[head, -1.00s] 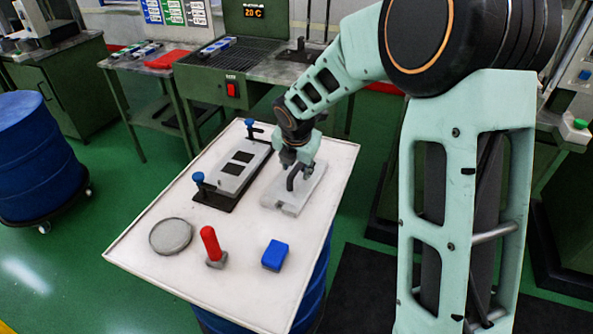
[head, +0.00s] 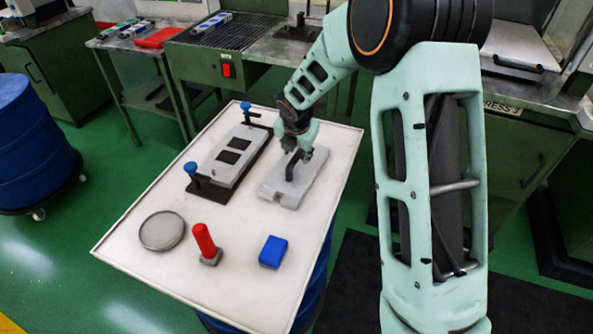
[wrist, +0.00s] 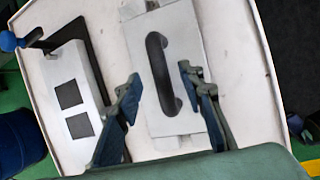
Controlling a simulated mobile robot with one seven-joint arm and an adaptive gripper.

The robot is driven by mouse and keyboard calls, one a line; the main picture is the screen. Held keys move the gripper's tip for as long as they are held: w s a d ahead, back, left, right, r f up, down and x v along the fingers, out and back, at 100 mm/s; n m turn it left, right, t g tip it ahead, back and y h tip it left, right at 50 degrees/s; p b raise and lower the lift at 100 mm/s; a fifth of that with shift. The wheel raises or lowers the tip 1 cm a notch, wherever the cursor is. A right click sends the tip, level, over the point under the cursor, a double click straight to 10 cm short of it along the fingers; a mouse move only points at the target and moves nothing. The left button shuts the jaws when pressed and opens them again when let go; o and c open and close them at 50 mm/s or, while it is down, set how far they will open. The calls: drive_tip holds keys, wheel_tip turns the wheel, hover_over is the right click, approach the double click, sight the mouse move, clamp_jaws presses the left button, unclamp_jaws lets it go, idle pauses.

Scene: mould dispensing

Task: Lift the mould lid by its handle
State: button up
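The mould lid (head: 277,194) is a light grey flat plate lying on the white table, with a black arched handle (wrist: 160,72) on top. My gripper (head: 300,157) is right over the lid, pointing down. In the wrist view my gripper (wrist: 158,88) is open, with one finger on each side of the handle. Both fingertips look apart from the handle, with the right finger nearer to it. The mould base (head: 232,158), a grey block with two dark square cavities on a black plate, sits left of the lid. It also shows in the wrist view (wrist: 65,72).
Blue-topped clamps (head: 191,168) stand at the ends of the mould base. A round grey dish (head: 162,231), a red-handled tool (head: 204,240) and a blue block (head: 273,251) lie nearer the front of the table (head: 230,290). The table's front part is otherwise clear.

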sight(296, 155)
drive_tip(key=x, duration=0.3)
drive_tip(key=shift+f, duration=0.25)
drive_tip(key=shift+c, duration=0.2)
clamp_jaws()
drive_tip(key=shift+w+r, duration=0.1)
drive_tip(key=shift+r, duration=0.05)
